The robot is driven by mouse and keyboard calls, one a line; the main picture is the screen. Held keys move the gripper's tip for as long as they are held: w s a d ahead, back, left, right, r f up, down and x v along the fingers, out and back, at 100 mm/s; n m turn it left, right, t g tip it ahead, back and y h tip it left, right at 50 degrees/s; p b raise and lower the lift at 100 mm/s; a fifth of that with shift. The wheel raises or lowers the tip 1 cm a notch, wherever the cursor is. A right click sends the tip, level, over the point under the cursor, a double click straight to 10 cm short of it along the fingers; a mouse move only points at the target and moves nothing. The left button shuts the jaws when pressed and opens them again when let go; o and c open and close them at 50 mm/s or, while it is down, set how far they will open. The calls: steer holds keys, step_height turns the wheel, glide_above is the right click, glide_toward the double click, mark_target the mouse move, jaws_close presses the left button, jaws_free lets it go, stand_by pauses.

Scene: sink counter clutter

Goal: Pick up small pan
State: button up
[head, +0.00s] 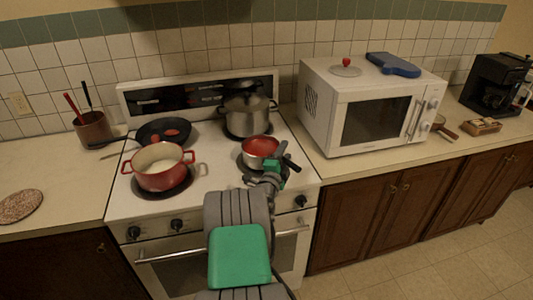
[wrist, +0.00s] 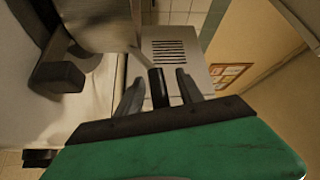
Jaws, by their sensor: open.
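The small pan (head: 260,147) has a red inside, a silver outside and a black handle (head: 291,163). It sits on the front right burner of the stove, its handle pointing right and toward the front. My gripper (head: 276,170) is at the pan's right front side, by the handle. In the wrist view, the pan's silver side (wrist: 98,24) shows at the top left. The black handle (wrist: 158,88) stands between the two grey fingers of my open gripper (wrist: 160,90), with gaps visible on both sides. My arm hides part of the stove front.
A red pot (head: 158,168) stands front left on the stove, with a black frying pan (head: 163,132) behind it. A lidded steel pot (head: 245,108) is just behind the small pan. A white microwave (head: 320,118) stands on the counter to the right.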

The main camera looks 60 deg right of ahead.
steer(key=shift+d, duration=0.1)
jaws_close()
stand_by(0.4)
stand_by(0.9)
steer(key=shift+r, duration=0.1)
